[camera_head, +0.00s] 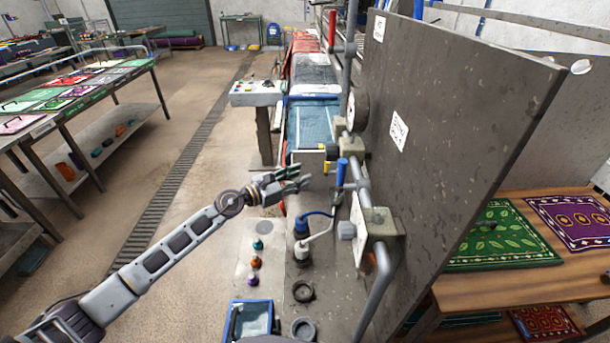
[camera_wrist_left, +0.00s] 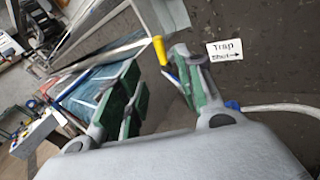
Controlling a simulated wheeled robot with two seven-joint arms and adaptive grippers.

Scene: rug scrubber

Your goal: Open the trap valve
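My left gripper (camera_head: 296,181) reaches in from the left in the head view and points at the pipework on the grey panel. Its fingers are apart and nothing is held. In the left wrist view, the green-padded fingers (camera_wrist_left: 160,85) stand open. A yellow-tipped lever (camera_wrist_left: 160,50) shows at the right finger, partly hidden by it; I cannot tell whether they touch. A sign reading "Trap", with "Shut" and a right-pointing arrow (camera_wrist_left: 224,50), is beside it. In the head view, a blue upright handle (camera_head: 341,172) is just right of the gripper. My right gripper is not in view.
The tall grey panel (camera_head: 440,110) and its pipe (camera_head: 383,275) stand close on the right. A rug table (camera_head: 75,95) is at left; open floor lies between.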

